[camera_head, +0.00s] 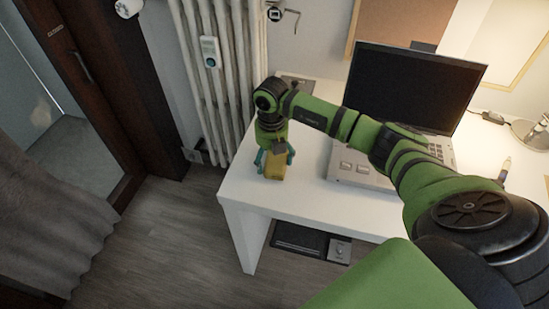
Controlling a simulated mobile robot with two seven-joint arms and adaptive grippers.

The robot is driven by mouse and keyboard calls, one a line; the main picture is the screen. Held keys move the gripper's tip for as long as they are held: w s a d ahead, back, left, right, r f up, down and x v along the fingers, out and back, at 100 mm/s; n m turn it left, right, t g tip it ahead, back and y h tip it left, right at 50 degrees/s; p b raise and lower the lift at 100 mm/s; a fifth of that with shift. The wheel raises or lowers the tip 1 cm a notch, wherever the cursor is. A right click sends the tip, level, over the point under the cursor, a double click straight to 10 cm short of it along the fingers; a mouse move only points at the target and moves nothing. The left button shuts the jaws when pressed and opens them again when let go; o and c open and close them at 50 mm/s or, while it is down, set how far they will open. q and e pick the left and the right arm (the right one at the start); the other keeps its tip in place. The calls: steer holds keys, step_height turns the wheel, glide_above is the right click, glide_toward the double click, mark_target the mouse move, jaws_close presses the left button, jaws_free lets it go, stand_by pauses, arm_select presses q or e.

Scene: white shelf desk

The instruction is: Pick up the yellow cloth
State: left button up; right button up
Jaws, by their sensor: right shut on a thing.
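The yellow cloth (275,165) is at the left end of the white desk, near its front left corner. My right gripper (274,157) points down over it, with its teal fingers on either side of the cloth. The fingers are shut on the cloth. The gripper covers the upper part of the cloth. I cannot tell whether the cloth still touches the desk top. My left gripper is not in view.
An open laptop (412,85) stands on the white desk (312,190), partly behind my right arm. A radiator (228,75) is behind the desk's left end. A pen (506,170) and a lamp base (535,132) are at the right. Floor (170,235) left of the desk is clear.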

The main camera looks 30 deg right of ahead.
mark_target(273, 157)
steer(key=r, duration=0.4)
steer(key=shift+s+d+r+b, duration=0.1)
steer(key=shift+d+r+b, duration=0.1)
steer(key=shift+b, duration=0.2)
steer(key=s+d+r, duration=0.2)
steer(key=s, duration=0.1)
steer(key=s+d+r+b, duration=0.1)
steer(key=s+d+r, duration=0.1)
steer(key=s, duration=0.1)
steer(key=s+d+r, duration=0.2)
steer(key=s, duration=0.1)
steer(key=shift+s+d+r+b, duration=0.15)
steer(key=shift+s+r+b, duration=0.1)
steer(key=shift+r+b, duration=0.05)
steer(key=o, duration=0.5)
steer(key=c, duration=0.4)
